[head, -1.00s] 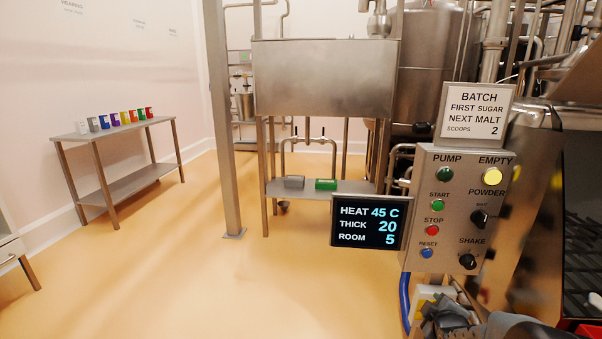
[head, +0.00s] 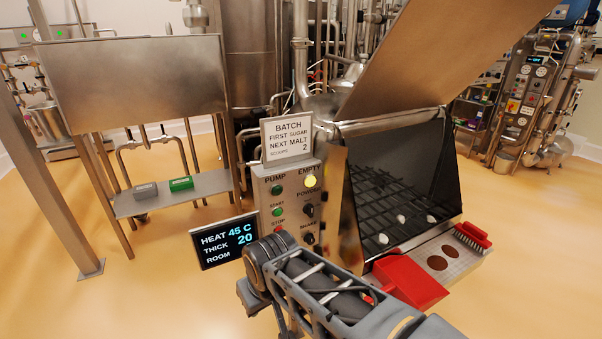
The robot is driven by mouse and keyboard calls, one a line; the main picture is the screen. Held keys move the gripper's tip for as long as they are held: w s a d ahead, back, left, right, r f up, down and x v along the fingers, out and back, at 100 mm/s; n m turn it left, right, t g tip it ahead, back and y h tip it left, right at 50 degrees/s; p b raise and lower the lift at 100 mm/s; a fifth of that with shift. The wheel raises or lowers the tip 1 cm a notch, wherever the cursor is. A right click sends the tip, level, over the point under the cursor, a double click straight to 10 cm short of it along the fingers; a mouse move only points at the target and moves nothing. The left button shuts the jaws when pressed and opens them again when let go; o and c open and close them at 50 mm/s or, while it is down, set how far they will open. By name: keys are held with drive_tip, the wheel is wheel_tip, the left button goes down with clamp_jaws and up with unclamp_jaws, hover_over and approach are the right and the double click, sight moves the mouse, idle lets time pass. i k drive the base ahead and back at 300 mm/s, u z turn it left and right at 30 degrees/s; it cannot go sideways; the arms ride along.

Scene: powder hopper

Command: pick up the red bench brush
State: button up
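The red bench brush (head: 472,236) lies at the right end of a light metal ledge (head: 462,262) in front of the hopper opening.
A red scoop (head: 412,281) lies left of the brush, partly behind my arm. The hopper grate (head: 385,205) holds a few white lumps. The control panel (head: 294,208) and display (head: 224,240) stand left. Floor at right is clear.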

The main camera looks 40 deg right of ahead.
sight(472, 233)
drive_tip(key=z, duration=2.6)
